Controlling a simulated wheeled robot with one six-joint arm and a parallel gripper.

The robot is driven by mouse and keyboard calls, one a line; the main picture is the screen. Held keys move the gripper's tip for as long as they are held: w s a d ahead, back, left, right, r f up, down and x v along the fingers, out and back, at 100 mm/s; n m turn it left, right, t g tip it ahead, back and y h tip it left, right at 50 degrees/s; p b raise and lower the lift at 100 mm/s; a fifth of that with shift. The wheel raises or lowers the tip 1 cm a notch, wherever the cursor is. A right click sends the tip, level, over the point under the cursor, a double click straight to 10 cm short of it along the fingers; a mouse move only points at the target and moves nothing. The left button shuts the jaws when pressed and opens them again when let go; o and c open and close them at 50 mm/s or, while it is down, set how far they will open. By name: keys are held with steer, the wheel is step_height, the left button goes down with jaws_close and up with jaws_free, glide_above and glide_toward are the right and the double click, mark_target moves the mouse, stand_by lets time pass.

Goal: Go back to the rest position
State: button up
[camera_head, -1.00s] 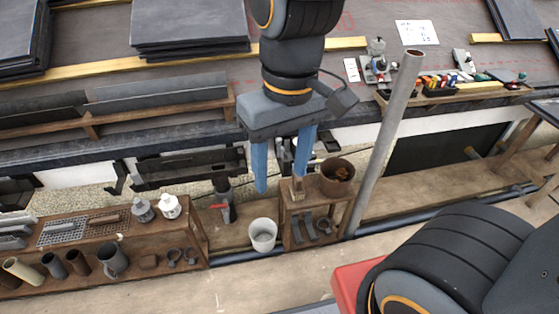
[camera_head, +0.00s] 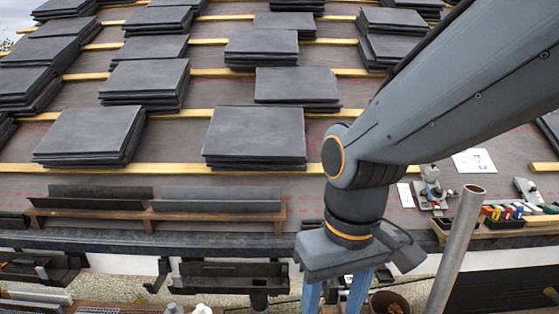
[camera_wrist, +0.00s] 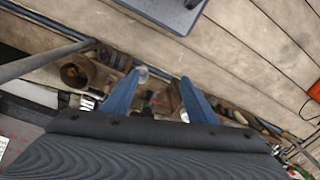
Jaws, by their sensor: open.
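My gripper (camera_head: 335,295) hangs below my arm near the bottom of the head view, its blue fingers pointing down and cut off by the frame edge. In the wrist view my gripper (camera_wrist: 156,100) shows two blue fingers spread apart with nothing between them. It is above the wooden bench and planks at the roof's lower edge. A brown pot (camera_head: 390,303) stands just right of the fingers in the head view, and it also shows in the wrist view (camera_wrist: 76,72).
A grey pipe (camera_head: 455,250) stands upright, slightly tilted, right of my gripper. Stacks of dark slates (camera_head: 256,137) lie on the battened roof. A wooden rack (camera_head: 150,214) runs along the eave at left. A tool tray (camera_head: 490,225) sits at right.

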steer(key=d+r+m+p, duration=0.3)
steer(key=d+r+p, duration=0.8)
steer(key=p, duration=1)
step_height(320, 180, up, 2)
steer(key=shift+s+r+m+h+p, duration=0.2)
steer(key=shift+m+h+p, duration=0.1)
steer(key=shift+m, duration=0.1)
